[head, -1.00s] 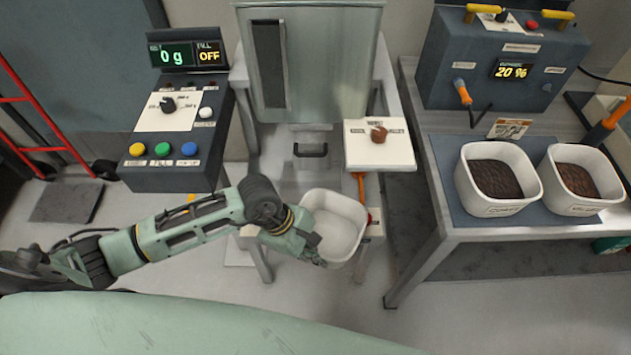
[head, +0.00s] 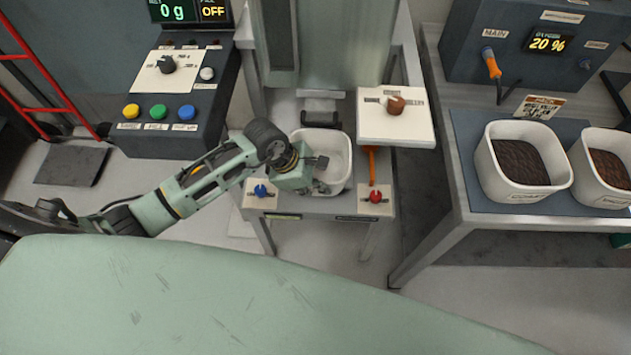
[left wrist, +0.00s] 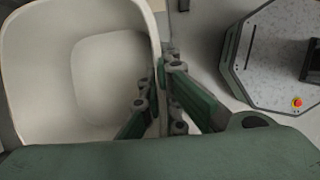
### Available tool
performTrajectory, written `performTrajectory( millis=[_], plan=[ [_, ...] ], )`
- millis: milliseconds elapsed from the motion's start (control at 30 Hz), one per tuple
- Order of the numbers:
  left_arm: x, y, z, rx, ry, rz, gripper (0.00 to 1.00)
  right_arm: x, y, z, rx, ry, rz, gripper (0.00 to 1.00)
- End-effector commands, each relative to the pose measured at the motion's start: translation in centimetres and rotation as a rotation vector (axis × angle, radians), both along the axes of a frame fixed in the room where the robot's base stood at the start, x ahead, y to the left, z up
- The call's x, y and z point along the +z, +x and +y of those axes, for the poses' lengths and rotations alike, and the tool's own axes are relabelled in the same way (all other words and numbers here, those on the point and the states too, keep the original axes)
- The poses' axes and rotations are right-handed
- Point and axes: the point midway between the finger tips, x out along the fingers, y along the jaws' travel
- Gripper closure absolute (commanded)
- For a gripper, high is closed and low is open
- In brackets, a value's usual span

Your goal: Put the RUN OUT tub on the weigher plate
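A white, empty tub (head: 338,150) is below the metal hopper, between the blue and red knobs in the head view; no RUN OUT label is readable. In the left wrist view the tub (left wrist: 55,75) fills the upper left, its inside pale and bare. My left gripper (head: 318,175) is at the tub's near side. In the left wrist view its fingers (left wrist: 163,85) are shut on the tub's wall, one inside and one outside. The weigher plate is not distinguishable under the tub, and I cannot tell whether the tub touches it. My right gripper is not in view.
The control box (head: 177,105) with its 0 g display is left of the stand. A blue knob (head: 261,190) and a red knob (head: 376,196) flank the tub. Filled tubs (head: 490,165) (head: 582,160) stand on the right table.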

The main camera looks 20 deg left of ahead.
Motion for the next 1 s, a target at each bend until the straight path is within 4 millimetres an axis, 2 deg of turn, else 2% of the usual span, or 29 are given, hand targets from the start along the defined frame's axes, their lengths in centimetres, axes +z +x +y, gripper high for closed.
performTrajectory(
  millis=[33, 100, 300, 433, 500, 600, 967, 1000],
  plan=[
    [-0.3, 1.2, 0.2, 0.002, -0.001, -0.003, 1.0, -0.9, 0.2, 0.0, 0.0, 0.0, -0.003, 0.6],
    [-0.2, 2.2, 0.5, 0.001, -0.003, -0.002, 1.0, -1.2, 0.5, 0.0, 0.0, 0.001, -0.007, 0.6],
    [-0.1, 3.4, 1.0, 0.0, 0.0, 0.0, 1.0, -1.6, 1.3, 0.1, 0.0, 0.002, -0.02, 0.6],
    [-0.4, 4.7, 1.3, 0.0, -0.002, -0.001, 1.0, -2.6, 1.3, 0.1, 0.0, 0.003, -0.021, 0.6],
    [-2.1, 4.4, 1.2, -0.001, -0.003, 0.004, 1.0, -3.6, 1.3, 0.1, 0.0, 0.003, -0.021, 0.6],
    [-3.4, 4.4, 1.2, 0.0, -0.003, 0.002, 1.0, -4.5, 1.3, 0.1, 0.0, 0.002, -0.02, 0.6],
    [-3.7, 4.4, 1.3, -0.002, 0.001, 0.0, 1.0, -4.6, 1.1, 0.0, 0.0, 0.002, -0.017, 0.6],
    [-3.8, 4.4, 1.3, -0.002, 0.001, 0.002, 0.98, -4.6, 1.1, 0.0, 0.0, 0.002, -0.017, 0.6]
  ],
)
